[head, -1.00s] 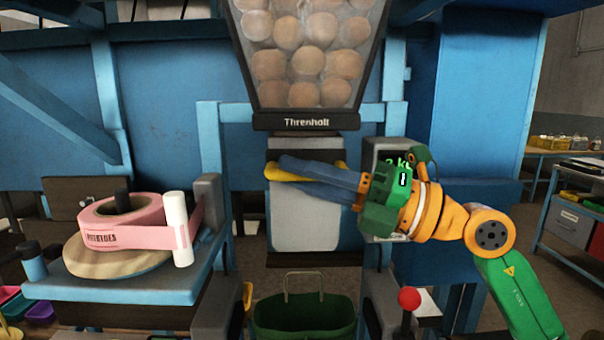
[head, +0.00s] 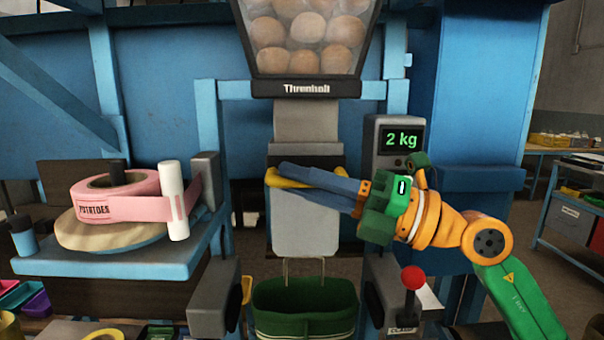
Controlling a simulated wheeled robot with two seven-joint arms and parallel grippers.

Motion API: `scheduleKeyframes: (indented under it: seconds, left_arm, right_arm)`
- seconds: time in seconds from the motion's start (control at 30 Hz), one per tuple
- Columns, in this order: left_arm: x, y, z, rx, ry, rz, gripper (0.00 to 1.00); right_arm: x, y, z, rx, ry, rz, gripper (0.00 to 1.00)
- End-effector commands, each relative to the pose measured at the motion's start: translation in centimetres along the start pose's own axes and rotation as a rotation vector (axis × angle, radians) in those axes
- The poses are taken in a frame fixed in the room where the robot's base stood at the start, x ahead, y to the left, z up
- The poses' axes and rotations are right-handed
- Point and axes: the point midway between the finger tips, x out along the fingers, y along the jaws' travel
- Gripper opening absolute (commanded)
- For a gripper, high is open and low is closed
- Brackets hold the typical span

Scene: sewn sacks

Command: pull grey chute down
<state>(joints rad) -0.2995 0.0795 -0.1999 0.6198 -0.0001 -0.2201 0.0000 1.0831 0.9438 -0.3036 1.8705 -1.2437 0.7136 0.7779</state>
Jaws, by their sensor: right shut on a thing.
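The grey chute (head: 305,232) hangs below the hopper, its lower end just above the green basket (head: 300,300). A narrower grey upper part (head: 306,122) shows between the hopper and a dark gap. A yellow bar (head: 276,179) crosses the chute's front near its top. My right gripper (head: 284,174) reaches in from the right, its long blue fingers shut on the yellow bar and covering most of it. My left gripper is not in view.
The hopper (head: 306,88) above holds several round potatoes. A display (head: 400,138) reading "2 kg" stands right of the chute. A red-knobbed lever (head: 412,279) rises at the lower right. A pink label roll (head: 118,195) sits on the left shelf.

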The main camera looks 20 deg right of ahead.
Motion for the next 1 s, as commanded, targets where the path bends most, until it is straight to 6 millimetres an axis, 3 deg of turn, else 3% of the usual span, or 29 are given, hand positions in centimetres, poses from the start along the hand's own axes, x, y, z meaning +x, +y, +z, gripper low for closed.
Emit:
scheduleKeyframes:
  seconds: [0.03, 0.1, 0.4, 0.6, 1.0]
  left_arm:
    - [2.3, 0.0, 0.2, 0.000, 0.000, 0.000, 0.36]
    - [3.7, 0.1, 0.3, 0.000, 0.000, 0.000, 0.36]
    - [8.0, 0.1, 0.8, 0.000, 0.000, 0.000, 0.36]
    - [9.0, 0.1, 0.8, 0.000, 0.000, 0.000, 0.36]
    - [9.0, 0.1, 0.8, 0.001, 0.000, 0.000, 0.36]
  right_arm:
    - [-0.5, -2.2, -1.4, 0.003, 0.003, -0.002, 0.00]
    - [-0.9, -3.7, -2.3, 0.004, 0.003, -0.002, 0.00]
    - [-2.0, -8.4, -5.1, 0.004, 0.004, -0.002, 0.00]
    - [-2.3, -9.5, -5.7, 0.004, 0.004, -0.001, 0.00]
    - [-2.3, -9.7, -5.9, 0.005, 0.010, -0.006, 0.00]
